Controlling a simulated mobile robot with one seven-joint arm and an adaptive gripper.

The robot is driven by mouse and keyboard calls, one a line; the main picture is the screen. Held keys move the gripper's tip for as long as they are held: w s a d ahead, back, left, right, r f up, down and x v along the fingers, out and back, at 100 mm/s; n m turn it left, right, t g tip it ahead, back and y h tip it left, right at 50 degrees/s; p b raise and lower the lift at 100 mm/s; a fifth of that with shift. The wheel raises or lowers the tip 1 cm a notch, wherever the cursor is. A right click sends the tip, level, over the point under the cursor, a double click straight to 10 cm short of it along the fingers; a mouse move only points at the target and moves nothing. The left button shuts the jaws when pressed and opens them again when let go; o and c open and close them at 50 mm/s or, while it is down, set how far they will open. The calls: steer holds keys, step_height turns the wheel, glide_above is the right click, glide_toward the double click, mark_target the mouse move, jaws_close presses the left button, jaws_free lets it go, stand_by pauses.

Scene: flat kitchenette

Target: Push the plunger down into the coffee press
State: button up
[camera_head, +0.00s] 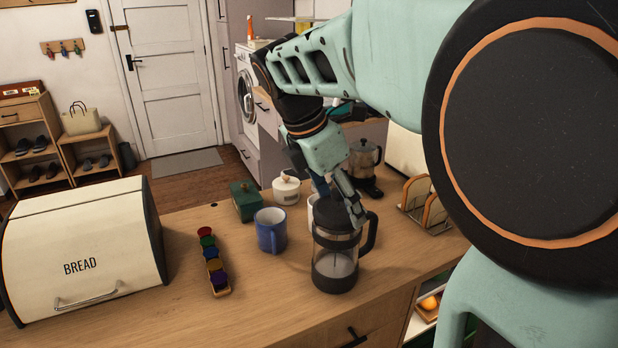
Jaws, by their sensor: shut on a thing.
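The coffee press (335,272) stands upright on the wooden counter, right of the blue mug. It has a clear glass body with black bands, a black base and a black handle on its right side. Something pale shows in the lower part of the glass. My gripper (354,212) reaches down from above onto the dark top of the press. Its fingers are shut on the plunger at the lid. The fingers hide the plunger's knob, and I cannot tell how far the plunger stands out.
A blue mug (270,232), a capsule rack (219,280) and a cream bread box (85,235) stand to the left. A green box (244,203) and white pot (286,190) stand behind. A toast rack (408,196) stands right. The counter front is clear.

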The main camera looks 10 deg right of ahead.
steer(key=o, duration=1.3)
steer(key=shift+o, duration=0.2)
steer(key=shift+r, duration=0.1)
